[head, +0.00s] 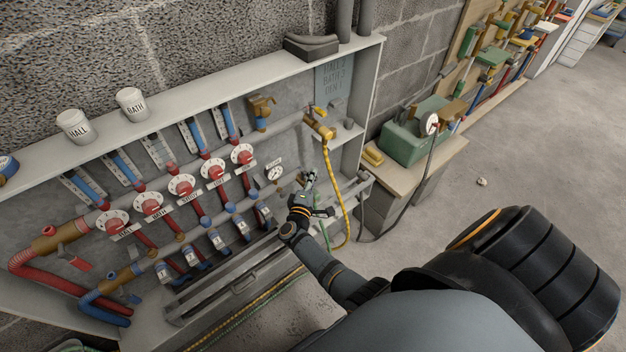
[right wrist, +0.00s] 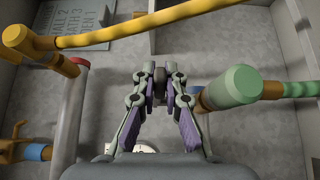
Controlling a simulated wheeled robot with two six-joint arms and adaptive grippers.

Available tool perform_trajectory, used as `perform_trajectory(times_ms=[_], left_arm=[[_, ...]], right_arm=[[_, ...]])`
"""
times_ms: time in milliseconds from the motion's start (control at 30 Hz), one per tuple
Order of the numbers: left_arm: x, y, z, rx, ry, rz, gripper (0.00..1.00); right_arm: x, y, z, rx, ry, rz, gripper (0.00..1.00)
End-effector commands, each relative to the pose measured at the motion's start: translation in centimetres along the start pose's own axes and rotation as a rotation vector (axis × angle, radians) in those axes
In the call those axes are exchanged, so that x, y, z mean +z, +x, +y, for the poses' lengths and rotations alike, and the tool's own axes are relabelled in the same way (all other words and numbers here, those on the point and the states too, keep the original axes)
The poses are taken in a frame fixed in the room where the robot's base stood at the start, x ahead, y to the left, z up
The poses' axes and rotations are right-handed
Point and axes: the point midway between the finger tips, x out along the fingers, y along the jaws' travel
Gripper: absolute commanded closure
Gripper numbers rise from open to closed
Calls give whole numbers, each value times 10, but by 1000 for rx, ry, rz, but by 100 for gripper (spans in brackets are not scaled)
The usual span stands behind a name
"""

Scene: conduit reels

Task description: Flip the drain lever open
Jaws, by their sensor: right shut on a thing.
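My right gripper (head: 309,178) reaches to the right end of the manifold in the wall cabinet. In the right wrist view its fingers (right wrist: 159,82) are closed together on a small dark piece (right wrist: 159,90), which I take to be the drain lever. The fingers hide most of this piece, so I cannot tell its angle. A green-capped pipe fitting (right wrist: 232,92) is just right of the fingers. A grey pipe with a red top (right wrist: 72,110) stands to their left. My left gripper is not in view.
A yellow hose (head: 331,185) hangs right of my gripper. A pressure gauge (head: 274,172) and several red valve dials (head: 214,169) are to its left. A metal trough (head: 240,282) runs below. A bench with a green box (head: 408,138) stands to the right.

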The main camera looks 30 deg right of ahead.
Motion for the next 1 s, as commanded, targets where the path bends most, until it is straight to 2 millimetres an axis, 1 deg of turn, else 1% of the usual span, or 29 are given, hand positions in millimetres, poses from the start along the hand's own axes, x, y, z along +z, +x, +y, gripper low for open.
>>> perform_trajectory(times_ms=[33,433,467,600,633,1000], left_arm=[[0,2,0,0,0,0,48],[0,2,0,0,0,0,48],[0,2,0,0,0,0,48],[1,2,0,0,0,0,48],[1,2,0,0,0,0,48],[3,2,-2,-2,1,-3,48]], right_arm=[[1,-1,-3,-5,-1,-4,100],[1,-1,-2,-5,-1,-8,100],[1,-1,-2,-5,-1,-8,86],[1,-1,-1,-3,-1,-8,67],[0,-1,-1,-3,-1,-8,66],[0,0,0,-1,0,-7,66]])
